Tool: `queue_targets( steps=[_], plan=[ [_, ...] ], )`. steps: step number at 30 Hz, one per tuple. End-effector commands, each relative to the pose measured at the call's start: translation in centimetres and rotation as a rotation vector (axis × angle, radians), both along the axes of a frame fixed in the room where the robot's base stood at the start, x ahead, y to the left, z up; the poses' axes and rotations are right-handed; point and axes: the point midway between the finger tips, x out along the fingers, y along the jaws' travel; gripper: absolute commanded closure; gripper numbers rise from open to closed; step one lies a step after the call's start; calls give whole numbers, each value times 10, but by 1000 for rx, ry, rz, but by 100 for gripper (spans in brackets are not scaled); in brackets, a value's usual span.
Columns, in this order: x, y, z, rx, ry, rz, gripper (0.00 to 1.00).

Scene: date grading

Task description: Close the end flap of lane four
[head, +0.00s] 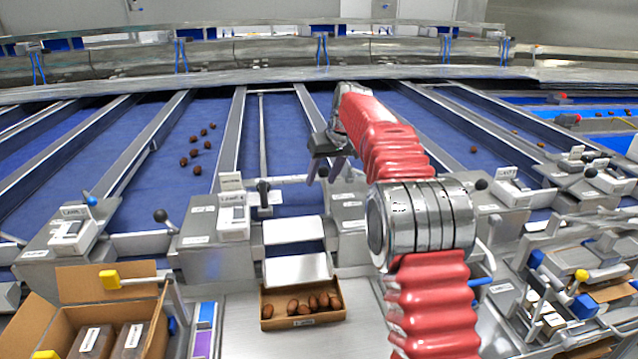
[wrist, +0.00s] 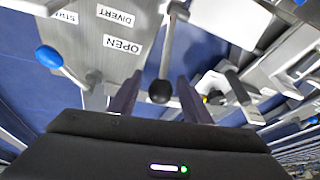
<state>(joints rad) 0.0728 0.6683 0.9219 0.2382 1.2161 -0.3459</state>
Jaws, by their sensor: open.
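My gripper (head: 325,174) is over the near end of the central blue lane, beside a metal control box (head: 350,208). In the wrist view my open gripper (wrist: 158,98) has a finger on each side of a black ball knob (wrist: 160,92) on a metal lever (wrist: 169,45); contact is unclear. Beside the lever a metal plate (wrist: 118,62) bears labels reading "OPEN" and "DIVERT". White panels (head: 293,230) hang at the lane's end above a small date box (head: 303,322). The lane numbers are too small to read, and which part is the flap is unclear.
Another black-handled lever (head: 263,190) stands left of my gripper. A ball-knobbed lever (head: 161,216) is farther left. A cardboard carton (head: 110,275) with dark packs is at the lower left. Dates (head: 197,170) lie on a lane at left.

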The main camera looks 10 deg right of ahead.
Motion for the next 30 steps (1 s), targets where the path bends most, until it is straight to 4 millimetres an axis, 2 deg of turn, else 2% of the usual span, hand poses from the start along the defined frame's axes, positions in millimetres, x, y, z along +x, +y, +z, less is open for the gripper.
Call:
queue_targets(
  steps=[6, 17, 30],
  plan=[
    [8, 5, -22, 1, 1, 0, 56],
    [9, 5, -26, 0, 0, 0, 56],
    [10, 5, -25, 0, 0, -1, 86]
  ],
)
